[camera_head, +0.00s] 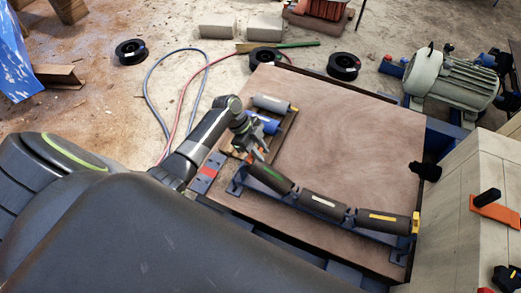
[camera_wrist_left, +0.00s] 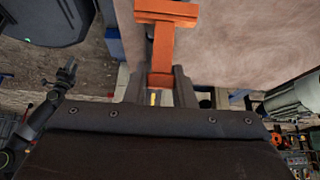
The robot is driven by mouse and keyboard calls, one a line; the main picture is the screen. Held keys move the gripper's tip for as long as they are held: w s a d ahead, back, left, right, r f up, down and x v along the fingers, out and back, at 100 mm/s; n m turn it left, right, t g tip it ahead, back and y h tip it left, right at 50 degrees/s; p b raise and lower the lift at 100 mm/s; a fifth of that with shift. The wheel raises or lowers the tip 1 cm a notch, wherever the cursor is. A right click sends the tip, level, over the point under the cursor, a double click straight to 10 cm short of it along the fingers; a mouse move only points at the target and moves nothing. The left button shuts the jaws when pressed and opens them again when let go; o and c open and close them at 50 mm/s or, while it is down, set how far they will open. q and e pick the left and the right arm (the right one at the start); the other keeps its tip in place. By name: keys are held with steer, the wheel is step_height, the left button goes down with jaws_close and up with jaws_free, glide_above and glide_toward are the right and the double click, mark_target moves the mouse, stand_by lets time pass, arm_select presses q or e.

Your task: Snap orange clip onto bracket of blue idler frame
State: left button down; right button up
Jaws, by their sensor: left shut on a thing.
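My left gripper (camera_head: 254,150) is shut on the orange clip (camera_wrist_left: 163,50). In the left wrist view the clip juts out from between the dark fingers (camera_wrist_left: 157,88), with a wider crosspiece at its far end. In the head view only a small orange bit of the clip (camera_head: 250,158) shows. The blue idler frame (camera_head: 330,222) lies across the front of the brown board, carrying three dark rollers. The gripper is above or beside the frame's left end; I cannot tell whether the clip touches the bracket. A yellow piece (camera_head: 416,223) sits at the frame's right end.
The brown board (camera_head: 345,135) is mostly clear. A tray (camera_head: 286,128) with a grey roller and a blue part lies behind the gripper. A grey motor (camera_head: 450,80) stands at the back right. A pale block wall (camera_head: 465,225) bounds the right.

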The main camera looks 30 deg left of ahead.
arm_select(q)
steer(key=shift+a+f+b, duration=0.4)
steer(key=shift+f+b, duration=0.15)
steer(key=shift+f, duration=0.15)
steer(key=shift+a+f+b, duration=0.35)
steer(key=shift+f+b, duration=0.2)
steer(key=shift+f, duration=0.15)
steer(key=c, duration=1.1)
jaws_free()
steer(key=shift+c, duration=0.2)
steer(key=p+v, duration=0.1)
steer(key=v, duration=1.6)
steer(key=shift+r, duration=0.25)
steer(key=shift+a, duration=0.1)
